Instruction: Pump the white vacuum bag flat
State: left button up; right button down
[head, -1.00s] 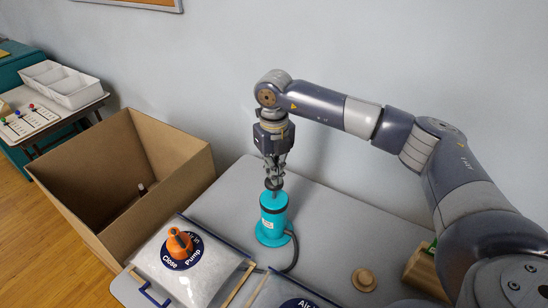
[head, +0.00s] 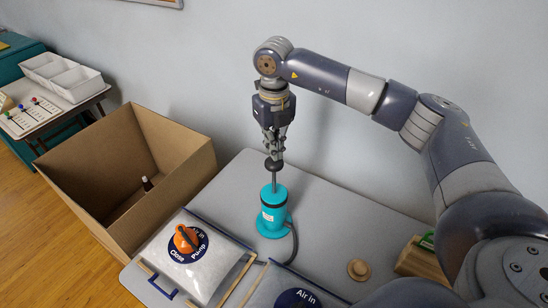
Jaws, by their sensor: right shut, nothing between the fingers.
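A white vacuum bag (head: 216,262) lies at the table's front left, still somewhat puffed. On it is a dark blue round label reading "Air in", "Close" and "Pump", with an orange valve knob (head: 186,238) at its centre. A teal pump (head: 272,214) stands upright behind it, its thin rod raised and topped by a dark knob (head: 273,163). My right gripper (head: 274,153) points down with its fingers shut at the pump's knob. I cannot tell exactly how they touch it. My left gripper is not in view.
A second bag (head: 265,290) with a blue label lies at the front, partly cut off. A black hose (head: 294,245) runs down from the pump. A large open cardboard box (head: 190,180) stands left. A wooden disc (head: 358,269) and block (head: 418,260) lie right. The back of the table is clear.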

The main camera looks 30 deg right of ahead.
jog(key=shift+f, duration=0.15)
jog(key=shift+f+b, duration=4.15)
jog(key=shift+f, duration=1.45)
jog(key=shift+r+p, duration=3.55)
jog(key=shift+r, duration=2.2)
jog(key=shift+f, duration=0.15)
jog(key=shift+f+b, duration=4.05)
jog(key=shift+f, duration=1.6)
jog(key=shift+r+p, duration=3.65)
jog(key=shift+r, duration=2.15)
